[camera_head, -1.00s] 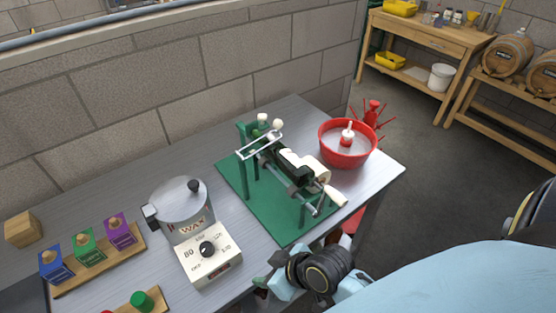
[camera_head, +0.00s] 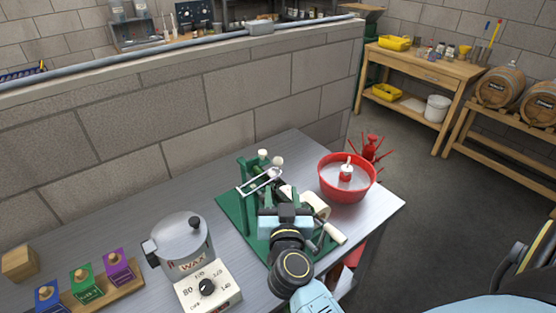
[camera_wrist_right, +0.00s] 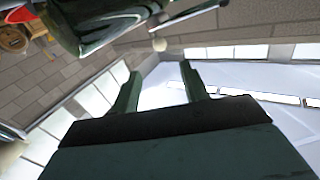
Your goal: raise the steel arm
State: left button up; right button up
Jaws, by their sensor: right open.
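A steel arm (camera_head: 258,181) is part of the stand with a green base (camera_head: 232,212) on the bench. It spans near the top of the green posts, with a pale round knob (camera_head: 277,160) close by. My right gripper (camera_head: 286,210) is over the front of the stand, nearer than the arm, and hides much of the dark bottle behind it. In the right wrist view, its two fingers (camera_wrist_right: 160,88) are apart with nothing between them. My left gripper is out of view.
A red bucket (camera_head: 333,188) stands right of the stand, with a red spiked rack (camera_head: 372,150) behind it. A wax pot (camera_head: 180,240) stands left, near coloured boxes (camera_head: 83,284). A white-handled crank (camera_head: 333,232) sticks out at the stand's right. A block wall (camera_head: 230,95) runs behind.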

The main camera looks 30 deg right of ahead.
aim_at(278, 164)
jog(key=b+x, duration=0.1)
jog(key=x, duration=1.2)
jog(key=shift+c, duration=0.5)
grip_shut()
